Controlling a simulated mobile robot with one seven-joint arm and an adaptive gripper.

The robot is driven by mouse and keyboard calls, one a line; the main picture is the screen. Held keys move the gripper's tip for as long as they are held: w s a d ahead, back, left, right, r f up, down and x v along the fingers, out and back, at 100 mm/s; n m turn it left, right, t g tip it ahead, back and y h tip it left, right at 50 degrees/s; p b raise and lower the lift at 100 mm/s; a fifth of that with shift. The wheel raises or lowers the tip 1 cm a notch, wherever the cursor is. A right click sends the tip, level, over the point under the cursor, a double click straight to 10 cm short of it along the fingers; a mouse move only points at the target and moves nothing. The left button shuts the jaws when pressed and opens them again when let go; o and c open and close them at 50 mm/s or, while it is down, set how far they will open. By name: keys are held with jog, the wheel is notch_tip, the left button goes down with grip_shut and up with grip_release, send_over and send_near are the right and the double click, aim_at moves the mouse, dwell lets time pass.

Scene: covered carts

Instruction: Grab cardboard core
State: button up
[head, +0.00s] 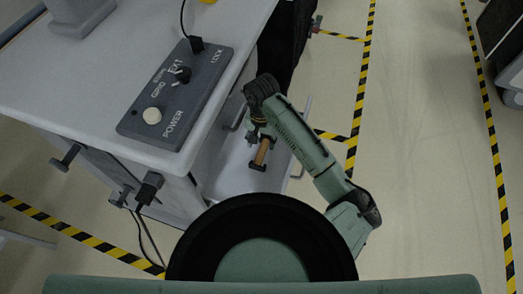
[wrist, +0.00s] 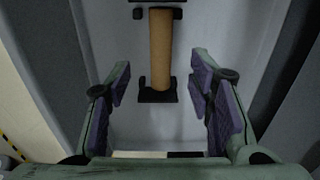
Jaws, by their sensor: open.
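The cardboard core (head: 263,151) is a brown tube held in a black stand on a low grey surface beside the cart. In the wrist view the core (wrist: 160,48) runs up from the middle, its near end at a black bracket (wrist: 158,95). My gripper (wrist: 163,95) is open, with purple pads on either side of the bracket and the near end of the core in the picture. In the head view my gripper (head: 256,131) is over the far part of the core. Nothing shows between the pads as held, and I cannot tell the height gap.
A grey cart top (head: 105,100) with a dark control panel (head: 175,92) stands left of my arm. Grey side walls (wrist: 262,60) flank the low surface in the wrist view. Open floor (head: 420,150) with yellow-black tape (head: 362,85) lies to the right.

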aim_at(261, 151)
jog(key=shift+w+f+p, duration=0.2)
jog(key=shift+f+p, duration=0.1)
jog(key=shift+f, duration=3.3)
jog(key=shift+c, duration=0.4)
jog(key=c, duration=0.8)
